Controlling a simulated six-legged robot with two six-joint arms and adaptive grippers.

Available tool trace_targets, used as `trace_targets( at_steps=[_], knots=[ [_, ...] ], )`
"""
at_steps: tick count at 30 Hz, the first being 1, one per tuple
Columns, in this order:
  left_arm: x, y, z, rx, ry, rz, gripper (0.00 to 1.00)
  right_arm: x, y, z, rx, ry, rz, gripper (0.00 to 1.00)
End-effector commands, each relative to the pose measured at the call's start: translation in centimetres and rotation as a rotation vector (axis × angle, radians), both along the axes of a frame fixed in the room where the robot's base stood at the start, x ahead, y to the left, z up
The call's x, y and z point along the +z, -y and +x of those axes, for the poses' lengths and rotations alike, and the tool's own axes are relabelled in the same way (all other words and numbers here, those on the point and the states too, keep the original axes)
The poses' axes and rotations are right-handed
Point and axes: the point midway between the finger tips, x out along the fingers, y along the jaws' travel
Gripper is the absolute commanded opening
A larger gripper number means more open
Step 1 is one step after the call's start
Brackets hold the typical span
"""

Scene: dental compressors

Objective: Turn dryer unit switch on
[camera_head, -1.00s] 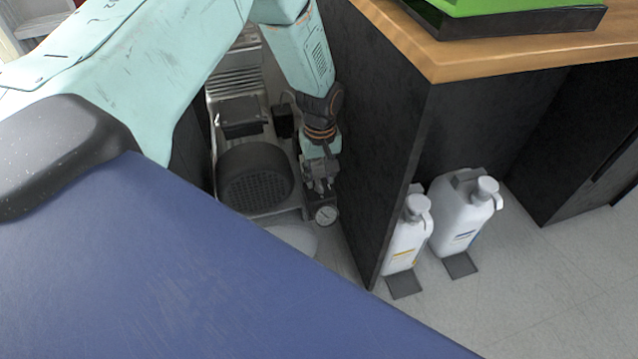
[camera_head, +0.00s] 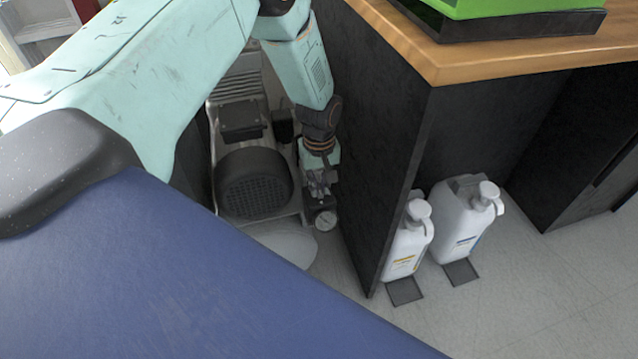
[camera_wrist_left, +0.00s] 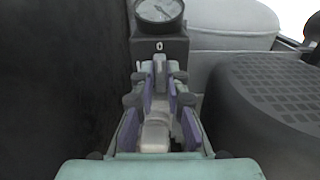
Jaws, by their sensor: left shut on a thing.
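The dryer unit's dark switch box (camera_wrist_left: 160,50) stands under a round gauge (camera_wrist_left: 158,10) in the left wrist view, with a white "0" mark on its face. The gauge also shows low beside the compressor in the head view (camera_head: 326,220). My left gripper (camera_wrist_left: 160,82) reaches down to the box, with its fingers closed together in front of it, just below the mark. It is shut on the switch (camera_wrist_left: 159,76), which the fingers mostly hide. In the head view the left gripper (camera_head: 319,190) is small, just above the gauge. My right gripper is in neither view.
A compressor with a round black grille (camera_head: 254,183) stands close beside the gripper. A dark cabinet panel (camera_head: 385,140) rises close on the other side. Two white bottles (camera_head: 408,245) stand beyond the panel. My blue body part covers the lower left.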

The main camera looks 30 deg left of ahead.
Motion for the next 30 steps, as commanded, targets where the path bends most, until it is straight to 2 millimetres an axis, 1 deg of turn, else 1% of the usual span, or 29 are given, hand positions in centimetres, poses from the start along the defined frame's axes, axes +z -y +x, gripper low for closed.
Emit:
trace_targets(
  at_steps=[8,14,20,24,30],
  knots=[
    [0.0,0.0,0.0,0.003,0.001,0.001,0.00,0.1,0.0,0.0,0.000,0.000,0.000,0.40],
    [0.2,0.0,0.0,0.047,0.000,0.000,0.00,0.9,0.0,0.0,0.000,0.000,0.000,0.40],
    [0.4,0.0,0.0,0.166,-0.002,0.001,0.00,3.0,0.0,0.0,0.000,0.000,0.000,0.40],
    [0.5,0.0,0.1,0.289,0.000,0.001,0.00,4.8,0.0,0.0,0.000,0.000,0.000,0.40],
    [0.4,0.0,0.2,0.481,0.000,0.001,0.00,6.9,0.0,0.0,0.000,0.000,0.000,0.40]
  ],
)
